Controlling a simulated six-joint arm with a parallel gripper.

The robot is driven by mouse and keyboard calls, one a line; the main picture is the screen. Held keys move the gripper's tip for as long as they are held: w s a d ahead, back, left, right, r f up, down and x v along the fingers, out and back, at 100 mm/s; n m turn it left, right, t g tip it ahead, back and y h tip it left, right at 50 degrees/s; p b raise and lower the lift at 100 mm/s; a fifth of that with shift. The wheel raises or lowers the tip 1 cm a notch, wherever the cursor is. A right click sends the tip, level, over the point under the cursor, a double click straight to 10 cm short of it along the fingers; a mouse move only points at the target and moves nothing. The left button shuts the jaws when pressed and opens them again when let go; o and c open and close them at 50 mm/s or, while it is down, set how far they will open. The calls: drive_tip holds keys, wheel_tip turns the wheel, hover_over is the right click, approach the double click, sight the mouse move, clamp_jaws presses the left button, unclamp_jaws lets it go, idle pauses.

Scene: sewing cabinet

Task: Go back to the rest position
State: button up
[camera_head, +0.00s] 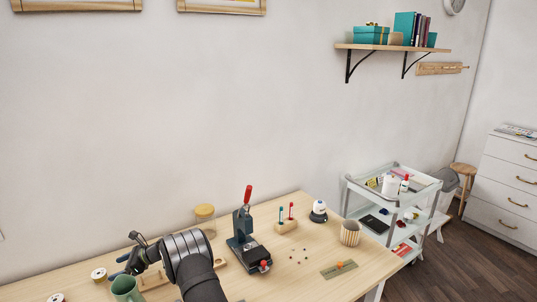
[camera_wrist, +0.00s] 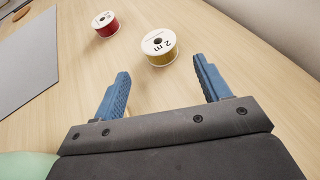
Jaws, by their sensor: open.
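My gripper (camera_wrist: 160,92) is open in the wrist view, its two blue fingers spread wide with nothing between them. A yellow spool (camera_wrist: 160,47) with a white "2 m" top stands on the table beyond the fingertips, apart from them. A red spool (camera_wrist: 105,24) stands farther to the left. In the head view my gripper (camera_head: 122,267) is at the lower left, low above the wooden table (camera_head: 310,268) and close to a green mug (camera_head: 127,288). My arm hides part of the table there.
A striped cup (camera_head: 350,233) and a small green mat (camera_head: 339,268) are at the right. A grey sheet (camera_wrist: 28,60) lies left in the wrist view. A white trolley (camera_head: 393,213) stands beyond the table.

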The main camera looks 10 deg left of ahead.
sight(104, 273)
drive_tip(key=x, duration=0.6)
drive_tip(key=shift+s+a+f, duration=0.1)
drive_tip(key=shift+s+a, duration=0.05)
drive_tip(key=shift+a, duration=0.05)
drive_tip(key=shift+a+r, duration=0.1)
drive_tip(key=shift+r, duration=1.4)
